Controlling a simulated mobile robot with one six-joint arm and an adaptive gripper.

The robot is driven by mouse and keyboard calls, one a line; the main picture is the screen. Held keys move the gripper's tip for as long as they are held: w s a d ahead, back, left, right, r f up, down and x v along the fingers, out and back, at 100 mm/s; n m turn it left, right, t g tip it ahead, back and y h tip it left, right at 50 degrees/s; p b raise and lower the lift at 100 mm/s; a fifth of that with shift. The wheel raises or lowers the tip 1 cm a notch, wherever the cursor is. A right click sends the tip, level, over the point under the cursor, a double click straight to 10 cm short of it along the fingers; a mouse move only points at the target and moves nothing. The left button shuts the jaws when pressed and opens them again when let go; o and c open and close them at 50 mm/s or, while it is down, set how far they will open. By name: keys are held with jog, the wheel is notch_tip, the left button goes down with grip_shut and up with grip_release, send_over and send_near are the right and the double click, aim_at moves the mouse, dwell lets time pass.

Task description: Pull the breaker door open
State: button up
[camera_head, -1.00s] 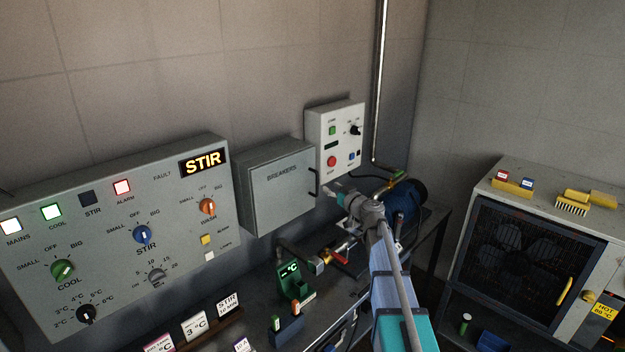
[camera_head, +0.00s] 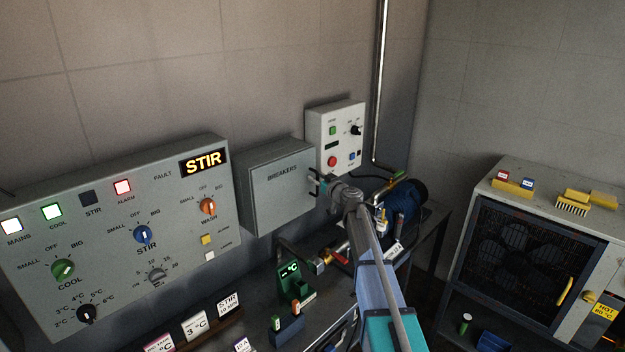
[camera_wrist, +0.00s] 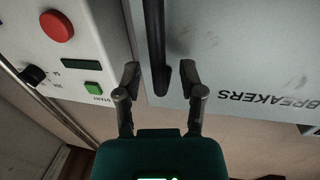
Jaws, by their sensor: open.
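The grey breaker box with its door (camera_head: 277,190) marked BREAKERS is on the wall, and the door looks shut. The door (camera_wrist: 235,45) fills the right of the wrist view, with the lettering upside down. Its black bar handle (camera_wrist: 156,45) runs down from the top edge of the wrist view. My gripper (camera_wrist: 160,78) is open, with one finger on each side of the handle's end. I cannot tell whether the fingers touch it. In the head view my gripper (camera_head: 319,184) is at the right edge of the door, partly hiding the handle.
A white control box (camera_head: 335,138) with a red button is close beside the door on the right. A large control panel (camera_head: 115,235) is on the left. The bench below holds a green device (camera_head: 291,283), pipes and a blue motor (camera_head: 405,198). A cabinet (camera_head: 535,265) stands at right.

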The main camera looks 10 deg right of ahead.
grip_shut()
